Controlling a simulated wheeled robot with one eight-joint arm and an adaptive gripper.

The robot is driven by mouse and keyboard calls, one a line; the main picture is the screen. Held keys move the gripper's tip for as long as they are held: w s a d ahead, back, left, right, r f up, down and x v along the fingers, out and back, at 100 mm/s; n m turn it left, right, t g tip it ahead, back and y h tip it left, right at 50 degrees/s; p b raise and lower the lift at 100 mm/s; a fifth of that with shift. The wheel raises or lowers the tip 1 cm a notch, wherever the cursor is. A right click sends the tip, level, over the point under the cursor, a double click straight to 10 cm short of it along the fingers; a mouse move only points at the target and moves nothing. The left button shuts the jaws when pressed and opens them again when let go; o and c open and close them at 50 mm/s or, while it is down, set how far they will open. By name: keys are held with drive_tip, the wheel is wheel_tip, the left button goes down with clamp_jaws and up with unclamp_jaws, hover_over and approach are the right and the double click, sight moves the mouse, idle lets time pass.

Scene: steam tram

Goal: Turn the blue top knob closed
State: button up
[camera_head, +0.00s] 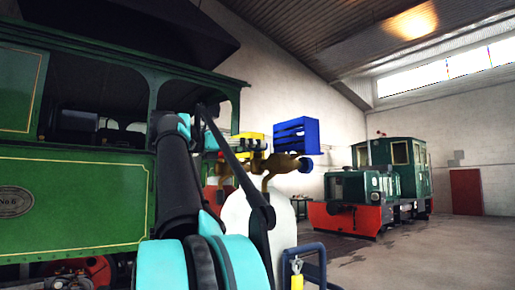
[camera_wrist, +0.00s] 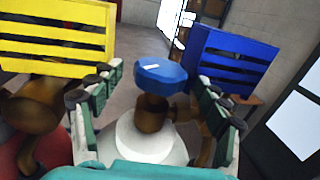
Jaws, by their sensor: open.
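The blue knob (camera_wrist: 160,74) has a faceted rim and a small white mark on its face. In the wrist view it sits on a bronze valve stem (camera_wrist: 151,113) above a white rounded tank (camera_wrist: 135,145). My gripper (camera_wrist: 160,80) is open, one finger left and one right of the knob in the picture, with visible gaps on both sides. I cannot tell how far the knob is beyond the fingertips. In the head view a blue knob (camera_head: 306,165) shows at the right end of the bronze valve (camera_head: 280,163); my gripper is hard to make out there.
A yellow slatted box (camera_wrist: 55,38) is left of the knob and a blue slatted box (camera_wrist: 232,62) right of it, close behind the fingers. In the head view a green locomotive (camera_head: 75,195) fills the left, and a blue rail (camera_head: 310,250) stands low right of the tank.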

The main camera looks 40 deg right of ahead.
drive_tip(key=shift+x, duration=1.15)
drive_tip(key=c, duration=1.2)
